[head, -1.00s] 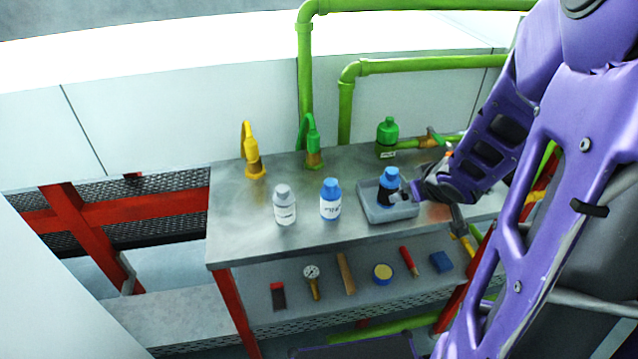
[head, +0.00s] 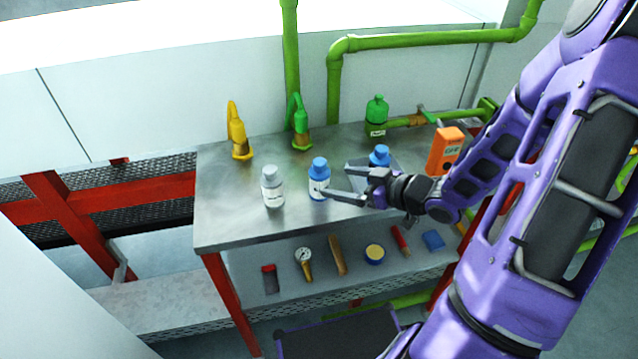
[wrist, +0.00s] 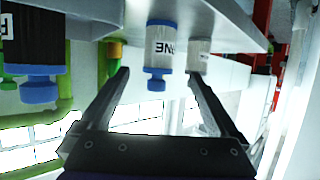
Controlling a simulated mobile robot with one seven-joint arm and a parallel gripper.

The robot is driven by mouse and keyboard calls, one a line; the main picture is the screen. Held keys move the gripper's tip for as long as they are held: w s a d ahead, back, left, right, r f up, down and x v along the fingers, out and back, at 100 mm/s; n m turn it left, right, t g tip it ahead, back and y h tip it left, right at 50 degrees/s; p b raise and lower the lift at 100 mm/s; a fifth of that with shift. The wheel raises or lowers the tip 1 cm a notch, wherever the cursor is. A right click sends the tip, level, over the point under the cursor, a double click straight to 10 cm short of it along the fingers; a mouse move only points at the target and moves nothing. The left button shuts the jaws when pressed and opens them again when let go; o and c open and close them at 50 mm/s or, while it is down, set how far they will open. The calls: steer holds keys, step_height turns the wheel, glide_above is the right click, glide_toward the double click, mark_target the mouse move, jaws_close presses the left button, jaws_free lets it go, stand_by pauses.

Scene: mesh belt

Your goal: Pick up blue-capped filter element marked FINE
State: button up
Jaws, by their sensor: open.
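In the wrist view the element appears between the two fingertips (wrist: 158,74). In the head view the near fingertip slightly overlaps its lower right side. I cannot tell whether they touch.
A grey-capped white element (head: 272,190) stands just left. A dark, blue-capped element (head: 380,156) is at the grey tray, behind my gripper. Yellow (head: 238,135) and green (head: 301,128) fittings, a green bottle (head: 376,117) and an orange box (head: 446,150) stand farther back. Bare bench lies front left.

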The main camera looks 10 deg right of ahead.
mark_target(310, 175)
steer(key=b+x, duration=0.1)
steer(key=x, duration=0.9)
steer(key=shift+w+a+f+b, duration=0.1)
steer(key=shift+w+a+b, duration=0.05)
steer(key=shift+w+b, duration=0.25)
steer(key=shift+c, duration=0.3)
jaws_close()
